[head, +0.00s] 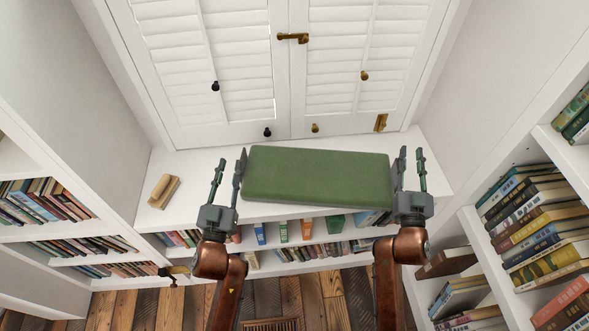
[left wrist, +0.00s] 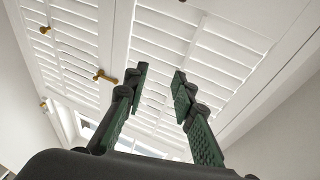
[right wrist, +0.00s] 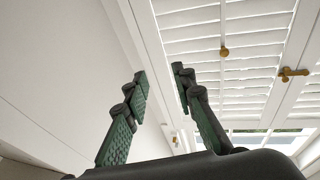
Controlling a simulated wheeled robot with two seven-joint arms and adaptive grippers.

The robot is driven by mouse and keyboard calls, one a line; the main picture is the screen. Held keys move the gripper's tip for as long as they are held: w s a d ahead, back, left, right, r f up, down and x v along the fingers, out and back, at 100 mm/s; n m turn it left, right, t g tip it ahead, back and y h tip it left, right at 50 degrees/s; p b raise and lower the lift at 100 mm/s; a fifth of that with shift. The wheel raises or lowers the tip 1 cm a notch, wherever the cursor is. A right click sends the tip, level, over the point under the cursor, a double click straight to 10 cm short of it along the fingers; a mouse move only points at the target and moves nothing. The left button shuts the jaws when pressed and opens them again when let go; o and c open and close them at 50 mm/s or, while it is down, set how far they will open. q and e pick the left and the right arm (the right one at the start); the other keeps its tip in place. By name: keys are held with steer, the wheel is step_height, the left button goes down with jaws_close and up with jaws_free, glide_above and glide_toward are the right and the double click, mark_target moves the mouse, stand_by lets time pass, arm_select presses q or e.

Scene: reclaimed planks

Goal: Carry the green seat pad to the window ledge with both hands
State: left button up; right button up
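The green seat pad (head: 316,176) is a flat rectangle. It appears to lie on the white window ledge (head: 185,160) below the shutters, its long front side close to the ledge's front edge. My left gripper (head: 228,172) is at the pad's left end, and my right gripper (head: 412,170) is at its right end. Both are open. The inner finger of each is close beside the pad's end; I cannot tell whether they touch it. In the left wrist view the fingers (left wrist: 158,86) are apart and empty. In the right wrist view the fingers (right wrist: 160,85) are also apart and empty.
White shutters (head: 235,60) with brass and dark knobs stand behind the ledge. A small tan block or book (head: 164,191) lies at the ledge's left. Bookshelves stand on the left, on the right (head: 545,225) and below the ledge. The ledge is bare near its right end.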

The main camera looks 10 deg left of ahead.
arm_select(q)
steer(key=shift+v, duration=1.15)
arm_select(e)
steer(key=v, duration=1.2)
